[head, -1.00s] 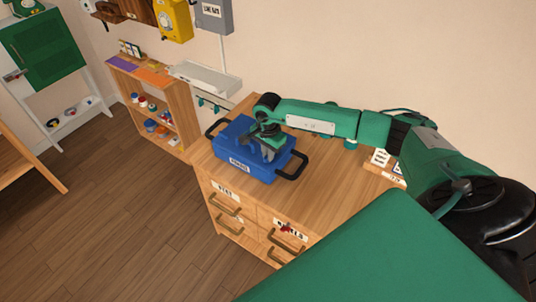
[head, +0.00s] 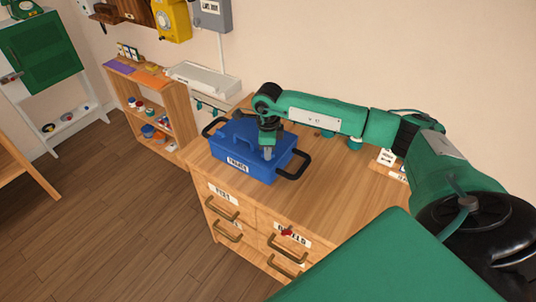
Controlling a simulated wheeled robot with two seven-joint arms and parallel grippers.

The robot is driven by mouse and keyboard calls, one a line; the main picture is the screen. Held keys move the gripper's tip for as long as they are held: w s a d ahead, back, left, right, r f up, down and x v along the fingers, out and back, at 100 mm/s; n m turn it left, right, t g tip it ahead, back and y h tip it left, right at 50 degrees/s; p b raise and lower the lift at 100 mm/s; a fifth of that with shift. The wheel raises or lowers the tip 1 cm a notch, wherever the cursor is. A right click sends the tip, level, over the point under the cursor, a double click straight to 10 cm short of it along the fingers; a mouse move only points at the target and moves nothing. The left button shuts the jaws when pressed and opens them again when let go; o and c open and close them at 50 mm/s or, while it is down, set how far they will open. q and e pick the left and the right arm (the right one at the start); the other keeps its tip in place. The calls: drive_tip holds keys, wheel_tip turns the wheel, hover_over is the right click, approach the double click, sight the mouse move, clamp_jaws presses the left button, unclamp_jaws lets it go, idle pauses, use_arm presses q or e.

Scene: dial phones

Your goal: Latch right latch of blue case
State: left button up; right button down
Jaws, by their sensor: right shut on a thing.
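The blue case (head: 236,157) stands on the wooden drawer cabinet, its lid down, a white label on its front and black handles at both ends. My right gripper (head: 267,154) points down at the right part of the case, by the front edge of the lid. Its fingers are shut on a small part there, which looks like the right latch; the fingers hide most of it, so I cannot tell the latch's angle. My left gripper is not in view.
The wooden drawer cabinet (head: 325,185) has free top to the right of the case. A white card stand (head: 387,160) is at its right, under my arm. A low shelf unit (head: 178,112) and a grey tray (head: 203,79) are to the left.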

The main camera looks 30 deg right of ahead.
drive_tip(key=m+b, duration=0.1)
drive_tip(key=m, duration=0.2)
drive_tip(key=shift+b, duration=0.3)
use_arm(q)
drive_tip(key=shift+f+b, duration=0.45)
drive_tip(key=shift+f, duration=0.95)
use_arm(e)
drive_tip(key=shift+m, duration=1.4)
drive_tip(key=c, duration=1.5)
unclamp_jaws()
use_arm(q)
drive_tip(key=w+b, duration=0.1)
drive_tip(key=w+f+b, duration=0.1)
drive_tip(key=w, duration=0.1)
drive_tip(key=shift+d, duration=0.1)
use_arm(e)
wheel_tip(320, 180, up, 14)
drive_tip(key=shift+f, duration=0.1)
